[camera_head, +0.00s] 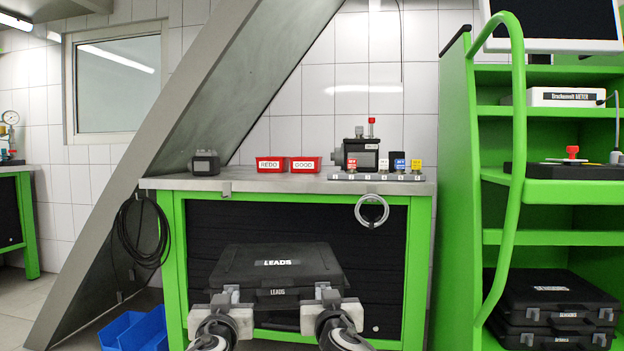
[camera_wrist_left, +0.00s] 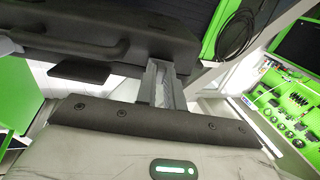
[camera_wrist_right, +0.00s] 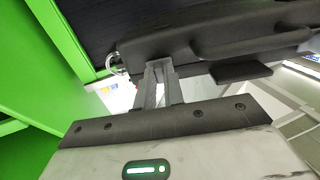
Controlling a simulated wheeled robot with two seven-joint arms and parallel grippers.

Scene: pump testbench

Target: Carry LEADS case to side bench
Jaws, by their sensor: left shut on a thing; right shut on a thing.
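The black LEADS case (camera_head: 272,267) is held level in front of the green bench, with its label facing me. My left gripper (camera_head: 233,296) is shut on the left part of the case's near edge. My right gripper (camera_head: 325,293) is shut on the right part of the same edge. The case's edge also shows in the left wrist view (camera_wrist_left: 130,38) and in the right wrist view (camera_wrist_right: 190,35). The fingertips are partly hidden by the case. The side bench cannot be told for sure; a green bench (camera_head: 27,172) stands at the far left.
The bench ahead has a grey top (camera_head: 235,184) with red REDO (camera_head: 270,165) and GOOD (camera_head: 305,165) bins and a pump (camera_head: 360,153). Blue bins (camera_head: 135,330) lie on the floor at left. A slanted beam (camera_head: 150,160) stands left; a green shelf trolley (camera_head: 460,200) stands right, holding black cases (camera_head: 552,310).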

